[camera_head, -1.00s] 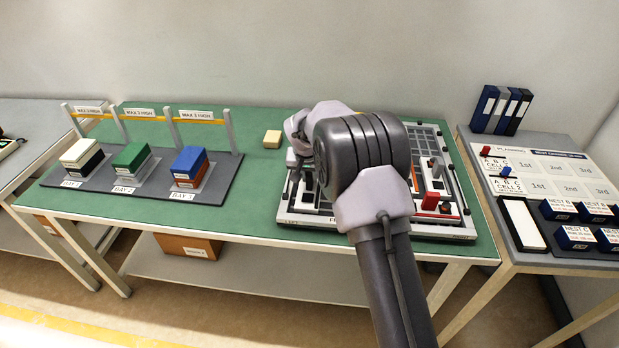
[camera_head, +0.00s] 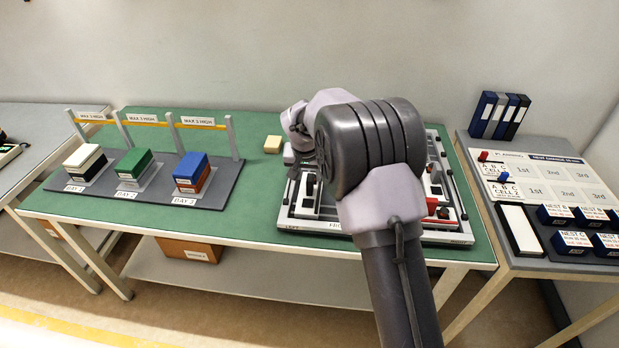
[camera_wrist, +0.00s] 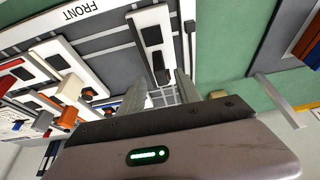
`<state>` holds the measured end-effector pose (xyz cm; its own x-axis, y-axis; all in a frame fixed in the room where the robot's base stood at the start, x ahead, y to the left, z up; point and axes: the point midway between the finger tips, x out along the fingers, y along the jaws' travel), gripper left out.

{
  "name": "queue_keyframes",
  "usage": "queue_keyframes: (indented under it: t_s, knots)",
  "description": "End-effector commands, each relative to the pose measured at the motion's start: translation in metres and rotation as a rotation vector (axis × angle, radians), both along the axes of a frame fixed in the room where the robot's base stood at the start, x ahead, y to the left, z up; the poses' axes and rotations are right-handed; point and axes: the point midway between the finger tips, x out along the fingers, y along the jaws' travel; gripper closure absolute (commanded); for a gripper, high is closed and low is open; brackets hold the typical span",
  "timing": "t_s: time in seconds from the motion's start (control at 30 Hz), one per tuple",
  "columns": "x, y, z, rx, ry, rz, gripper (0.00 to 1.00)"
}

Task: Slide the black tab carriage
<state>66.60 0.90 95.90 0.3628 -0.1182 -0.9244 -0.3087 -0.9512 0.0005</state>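In the wrist view a black tab (camera_wrist: 160,70) stands at the end of a white plate with a dark slot (camera_wrist: 150,34). I take this to be the tab carriage. My gripper (camera_wrist: 160,80) is open, with one grey finger on each side of the tab and visible gaps beside it. I cannot tell how far the fingers reach down around it. In the head view, the fixture board (camera_head: 455,237) lies on the right of the green bench. My arm covers its middle and hides my fingertips there. A small dark upright piece (camera_head: 310,184) shows at its left.
Red parts (camera_head: 432,206) and other pieces stand on the board's right side. A grey rack (camera_head: 212,196) with stacked blocks stands at left. Green bench surface (camera_head: 255,185) is clear between rack and board.

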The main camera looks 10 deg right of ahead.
Motion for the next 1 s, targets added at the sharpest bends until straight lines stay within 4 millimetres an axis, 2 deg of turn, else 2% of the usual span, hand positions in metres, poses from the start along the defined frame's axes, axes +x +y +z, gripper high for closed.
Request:
queue_keyframes:
  t_s: [0.03,0.1,0.3,0.5,0.9,0.97,1.0]
  knots:
    - [-0.005,0.002,0.02,0.0,-0.002,0.001,0.6]
    - [-0.013,0.005,0.041,0.0,-0.002,0.0,0.6]
    - [-0.033,0.011,0.088,0.001,-0.001,-0.001,0.6]
    - [-0.041,0.014,0.104,0.001,0.002,0.0,0.6]
    - [-0.041,0.013,0.105,0.001,0.002,-0.001,0.6]
    - [-0.046,0.013,0.111,0.006,-0.003,-0.002,0.6]
    - [-0.055,0.012,0.122,0.013,-0.007,-0.005,0.6]
